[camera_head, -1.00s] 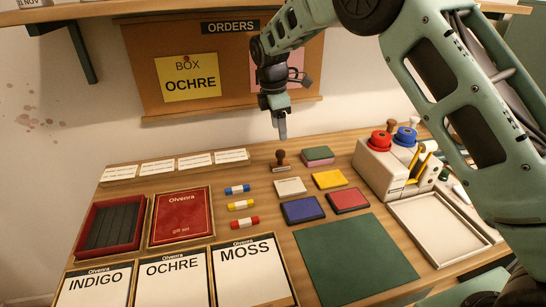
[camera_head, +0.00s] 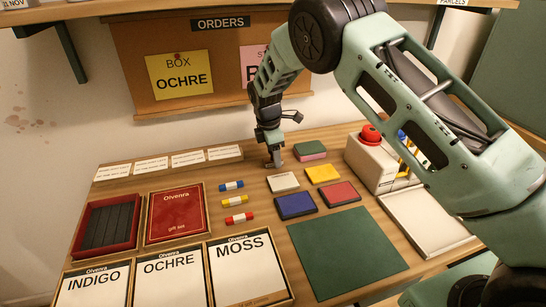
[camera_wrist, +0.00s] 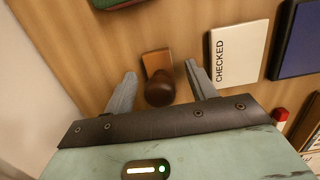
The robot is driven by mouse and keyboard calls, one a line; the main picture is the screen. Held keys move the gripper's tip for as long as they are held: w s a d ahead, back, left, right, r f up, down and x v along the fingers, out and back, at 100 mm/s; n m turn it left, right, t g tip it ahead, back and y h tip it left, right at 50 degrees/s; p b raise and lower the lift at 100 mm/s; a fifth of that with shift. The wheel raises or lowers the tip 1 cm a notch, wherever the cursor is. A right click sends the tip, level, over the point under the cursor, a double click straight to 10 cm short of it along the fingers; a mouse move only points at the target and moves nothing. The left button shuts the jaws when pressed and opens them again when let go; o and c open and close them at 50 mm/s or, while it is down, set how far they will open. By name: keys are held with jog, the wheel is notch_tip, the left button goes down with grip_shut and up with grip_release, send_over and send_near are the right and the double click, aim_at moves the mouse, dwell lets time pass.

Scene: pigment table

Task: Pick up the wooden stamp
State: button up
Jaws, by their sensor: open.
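The wooden stamp (camera_wrist: 159,88) stands on the table in the wrist view, with a dark brown round knob over a lighter wooden base. My gripper (camera_wrist: 158,82) is open, with one grey finger on each side of the stamp's knob. In the head view my gripper (camera_head: 274,163) is low over the table behind the white pad and hides the stamp there.
Right of the stamp lies a white block marked CHECKED (camera_wrist: 238,54), close to my right finger, with a dark blue pad (camera_wrist: 300,40) beyond. A green and pink block (camera_head: 311,151) lies right of my gripper. A green mat (camera_head: 345,250) is clear.

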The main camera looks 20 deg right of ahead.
jog(key=c, duration=1.1)
notch_tip(320, 180, up, 10)
jog(key=shift+f+b, duration=0.1)
jog(key=shift+b, duration=0.45)
jog(key=shift+o, duration=0.6)
